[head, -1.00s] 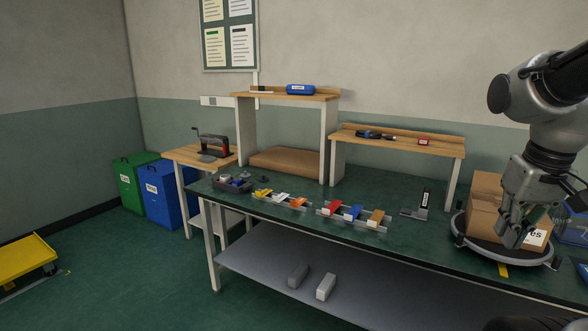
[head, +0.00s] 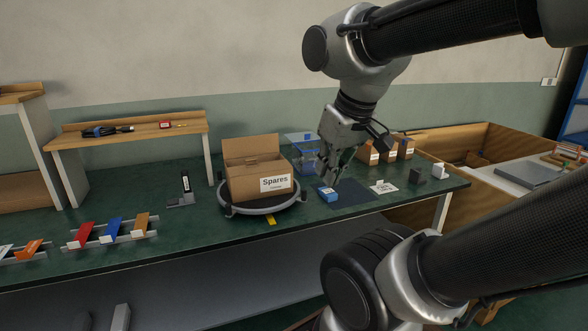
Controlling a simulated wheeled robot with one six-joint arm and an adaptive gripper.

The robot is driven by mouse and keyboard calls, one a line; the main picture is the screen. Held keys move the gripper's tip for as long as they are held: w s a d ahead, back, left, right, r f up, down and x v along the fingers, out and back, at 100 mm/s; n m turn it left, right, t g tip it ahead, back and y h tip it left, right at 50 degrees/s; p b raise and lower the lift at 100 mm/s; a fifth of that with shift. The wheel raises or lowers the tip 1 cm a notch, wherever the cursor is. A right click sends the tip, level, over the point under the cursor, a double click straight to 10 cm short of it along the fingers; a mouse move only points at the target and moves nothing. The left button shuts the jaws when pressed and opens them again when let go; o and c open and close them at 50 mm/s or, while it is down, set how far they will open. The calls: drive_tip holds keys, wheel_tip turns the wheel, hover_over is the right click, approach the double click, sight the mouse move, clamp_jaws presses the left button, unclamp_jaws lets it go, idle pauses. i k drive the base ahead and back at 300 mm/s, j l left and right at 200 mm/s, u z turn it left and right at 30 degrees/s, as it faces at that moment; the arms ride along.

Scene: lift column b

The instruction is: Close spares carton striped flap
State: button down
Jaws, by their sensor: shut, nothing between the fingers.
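The spares carton (head: 252,184) is a brown cardboard box with a white "Spares" label on its front. It stands upright on a round grey turntable (head: 262,209) on the green workbench. A cardboard flap (head: 250,149) stands up at its back, so the top is at least partly open. I cannot make out stripes on any flap. My gripper (head: 326,178) is shut and empty, to the right of the carton and apart from it. It points down near a small blue box (head: 328,193); I cannot tell whether they touch.
A clear blue bin (head: 303,154) stands behind my gripper. Several small cartons (head: 388,150) stand to the right. A dark mat (head: 350,196) and a white card (head: 383,187) lie on the bench. A black stand (head: 185,188) is left of the turntable. A wooden riser (head: 130,133) stands behind.

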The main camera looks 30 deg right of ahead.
sight(245, 146)
drive_tip(key=z, duration=0.4)
drive_tip(key=i+j, duration=0.15)
drive_tip(key=i, duration=0.4)
drive_tip(key=i+j, duration=0.1)
drive_tip(key=i, duration=0.45)
